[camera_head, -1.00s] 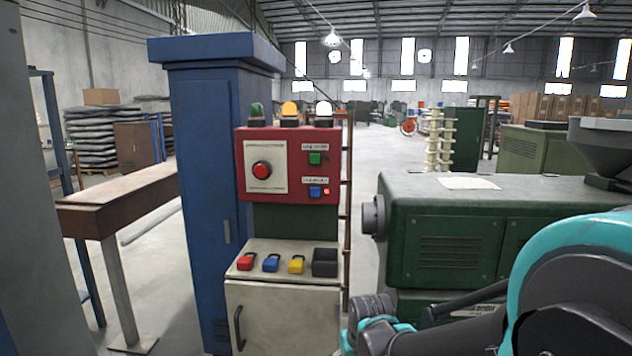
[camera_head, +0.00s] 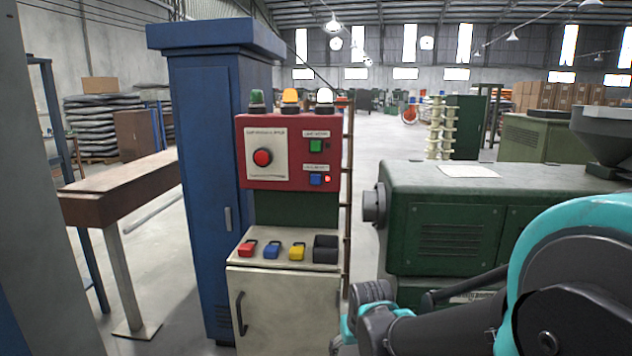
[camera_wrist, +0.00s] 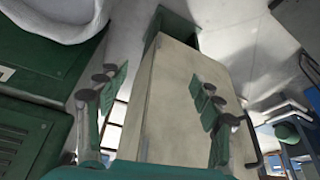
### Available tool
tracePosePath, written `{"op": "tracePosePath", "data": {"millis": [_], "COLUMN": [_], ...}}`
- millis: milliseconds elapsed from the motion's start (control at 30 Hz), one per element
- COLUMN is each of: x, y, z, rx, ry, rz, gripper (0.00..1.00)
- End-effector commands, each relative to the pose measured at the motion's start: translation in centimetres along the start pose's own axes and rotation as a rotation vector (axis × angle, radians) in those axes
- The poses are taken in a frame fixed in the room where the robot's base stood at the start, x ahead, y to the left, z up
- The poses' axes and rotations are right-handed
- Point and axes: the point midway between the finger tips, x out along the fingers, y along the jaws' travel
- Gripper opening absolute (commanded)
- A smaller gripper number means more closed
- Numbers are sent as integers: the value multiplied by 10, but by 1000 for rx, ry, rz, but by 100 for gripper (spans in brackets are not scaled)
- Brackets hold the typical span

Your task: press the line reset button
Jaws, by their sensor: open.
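The red control panel (camera_head: 246,178) stands above a cream cabinet, in front of a blue column. It carries a big red round button (camera_head: 262,157) on a pale plate. To its right are a green button (camera_head: 316,146) and, below, a blue button (camera_head: 315,179) with a small lit red lamp (camera_head: 327,179). Both have small labels, too blurred to read surely. My gripper (camera_wrist: 162,98) shows in the wrist view with its fingers wide apart, empty. The cream cabinet (camera_wrist: 180,100) appears beyond and between them. No button is clearly visible there. In the head view my fingers cannot be made out.
Red, blue and yellow padlock-like items (camera_head: 272,249) and a dark box (camera_head: 326,249) sit on the cabinet's sloped top. A green machine (camera_head: 450,240) stands to the right, behind my arm. A brown beam (camera_head: 120,190) is at left. Open floor shows between cabinet and machine.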

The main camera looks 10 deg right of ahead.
Motion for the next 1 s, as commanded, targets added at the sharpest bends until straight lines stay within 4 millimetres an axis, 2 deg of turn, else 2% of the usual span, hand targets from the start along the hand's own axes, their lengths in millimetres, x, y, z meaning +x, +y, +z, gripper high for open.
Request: {"op": "tracePosePath", "data": {"millis": [67, 500, 1000], "x": [0, 0, 0], "y": [0, 0, 0], "z": [0, 0, 0], "rx": [0, 0, 0], "ry": [0, 0, 0], "rz": [0, 0, 0], "gripper": [53, 0, 0]}}
